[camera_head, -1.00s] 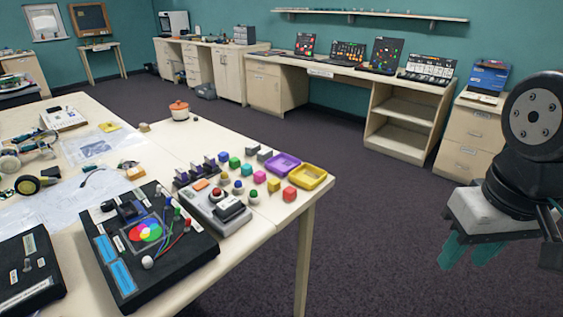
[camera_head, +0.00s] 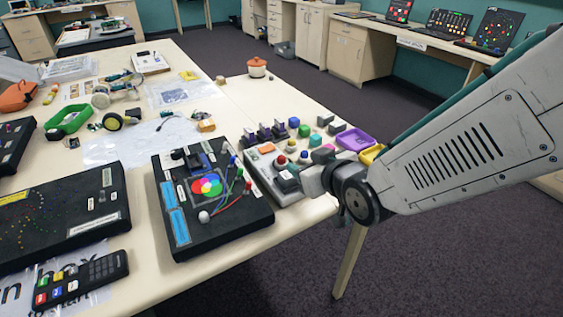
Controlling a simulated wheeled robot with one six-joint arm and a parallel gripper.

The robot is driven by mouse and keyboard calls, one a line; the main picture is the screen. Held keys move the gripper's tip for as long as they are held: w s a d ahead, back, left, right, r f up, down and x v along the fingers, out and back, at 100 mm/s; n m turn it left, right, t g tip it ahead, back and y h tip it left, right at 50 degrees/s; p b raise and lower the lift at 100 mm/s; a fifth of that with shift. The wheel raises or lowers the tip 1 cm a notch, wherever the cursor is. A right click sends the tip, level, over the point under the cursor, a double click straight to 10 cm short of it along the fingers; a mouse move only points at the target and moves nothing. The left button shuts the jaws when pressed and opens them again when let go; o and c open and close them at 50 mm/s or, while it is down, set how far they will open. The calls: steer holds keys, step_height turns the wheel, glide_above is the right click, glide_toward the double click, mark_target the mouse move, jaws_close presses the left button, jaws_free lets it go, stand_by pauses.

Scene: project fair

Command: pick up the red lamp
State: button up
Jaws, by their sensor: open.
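The red lamp (camera_head: 248,187) is a small red piece at the end of a red wire. It stands on the right side of a black board with a colour wheel (camera_head: 172,228), in front of a green lamp (camera_head: 239,174) and a blue lamp (camera_head: 232,160). My gripper (camera_head: 314,180) is over the table's right edge, to the right of the red lamp and apart from it. It is open.
A grey box with buttons (camera_head: 260,173) lies between the board and my gripper. Coloured blocks and purple (camera_head: 355,139) and yellow trays sit behind it. A keypad (camera_head: 83,280) and another black board (camera_head: 65,216) are at the left. An orange pot (camera_head: 257,67) stands farther back.

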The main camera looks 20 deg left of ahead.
mark_target(283, 158)
steer(key=shift+s+a+f+y, duration=0.1)
steer(key=shift+s+a+y, duration=0.05)
steer(key=shift+a, duration=0.2)
steer(key=shift+s+a+f+y, duration=0.1)
steer(key=shift+a+y, duration=0.05)
steer(key=shift+a, duration=0.2)
steer(key=shift+w+a+f, duration=0.1)
steer(key=shift+w+a, duration=0.1)
steer(key=shift+a, duration=0.15)
steer(key=x, duration=0.7)
steer(key=shift+d+f, duration=0.1)
steer(key=shift+f, duration=0.05)
jaws_close()
